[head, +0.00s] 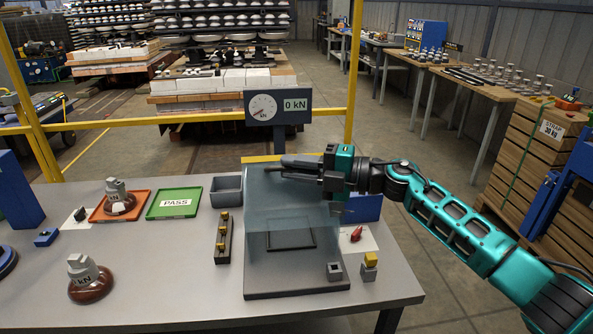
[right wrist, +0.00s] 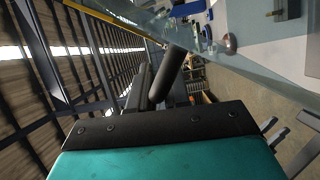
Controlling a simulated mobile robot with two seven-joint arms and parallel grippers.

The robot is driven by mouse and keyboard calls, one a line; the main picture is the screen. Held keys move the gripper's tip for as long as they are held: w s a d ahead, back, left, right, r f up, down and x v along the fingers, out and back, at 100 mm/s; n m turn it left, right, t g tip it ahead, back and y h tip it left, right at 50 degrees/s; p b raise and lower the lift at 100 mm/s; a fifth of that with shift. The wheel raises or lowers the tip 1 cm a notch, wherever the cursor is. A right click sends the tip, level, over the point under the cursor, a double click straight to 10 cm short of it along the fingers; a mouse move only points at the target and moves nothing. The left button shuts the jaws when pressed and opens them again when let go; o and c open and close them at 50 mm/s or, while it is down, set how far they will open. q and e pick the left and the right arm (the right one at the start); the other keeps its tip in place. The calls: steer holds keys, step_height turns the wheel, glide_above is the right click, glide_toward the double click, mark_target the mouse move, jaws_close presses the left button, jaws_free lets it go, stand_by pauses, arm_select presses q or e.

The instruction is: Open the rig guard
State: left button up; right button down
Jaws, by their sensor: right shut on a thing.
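The rig guard (head: 262,200) is a bluish see-through cover on a grey test rig base (head: 298,286) at the table's right side. A dark square plate (head: 291,239) lies on the base and shows partly through the cover. My right gripper (head: 287,166) reaches in from the right at the guard's upper edge, its dark fingers closed there. What lies between the fingers is mostly hidden in the head view. In the right wrist view, the dark fingers (right wrist: 155,80) stand close together in front of a see-through panel (right wrist: 240,62). My left gripper is not in view.
A gauge and display reading 0 kN (head: 278,106) stand behind the rig. A green PASS tray (head: 175,203), an orange tray (head: 119,206), a grey bin (head: 226,190) and an insulator (head: 88,279) are on the left.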

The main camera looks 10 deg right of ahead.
steer(key=c, duration=1.2)
jaws_free()
steer(key=shift+o, duration=0.2)
steer(key=b+v, duration=0.1)
steer(key=v, duration=1.2)
steer(key=shift+b, duration=0.4)
steer(key=shift+s+a, duration=0.1)
steer(key=shift+c, duration=0.3)
